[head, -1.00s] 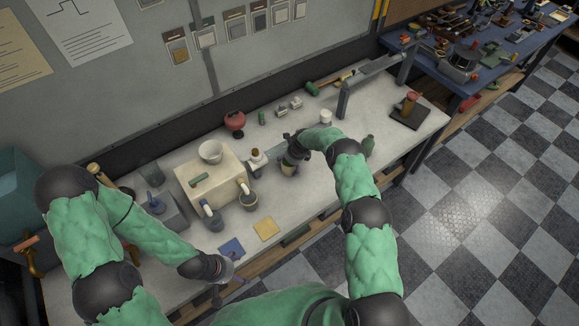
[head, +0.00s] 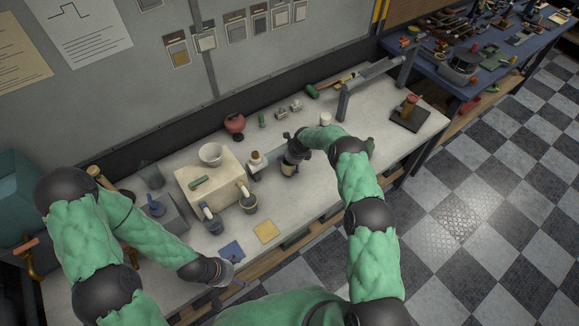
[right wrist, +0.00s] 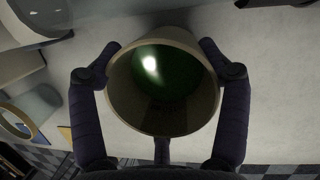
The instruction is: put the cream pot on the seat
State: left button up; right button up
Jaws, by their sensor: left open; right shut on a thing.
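The cream pot (right wrist: 128,99) is between the fingers of my right gripper (right wrist: 160,50) in the right wrist view. Its mouth faces the camera and its inside is dark green. In the head view my right gripper (head: 294,158) is shut on it over the middle of the bench, and the pot is mostly hidden; I cannot tell whether it touches the bench. My left gripper (head: 226,272) is open and empty at the bench's front edge. I cannot tell which thing is the seat.
A red pot (head: 235,123) stands behind.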

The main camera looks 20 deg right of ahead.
jog(key=shift+r, duration=0.55)
jog(key=s+d+r, duration=0.9)
jog(key=s, duration=0.1)
jog(key=shift+s+d+r+p, duration=0.15)
jog(key=shift+r+p, duration=0.15)
jog(key=shift+p, duration=0.1)
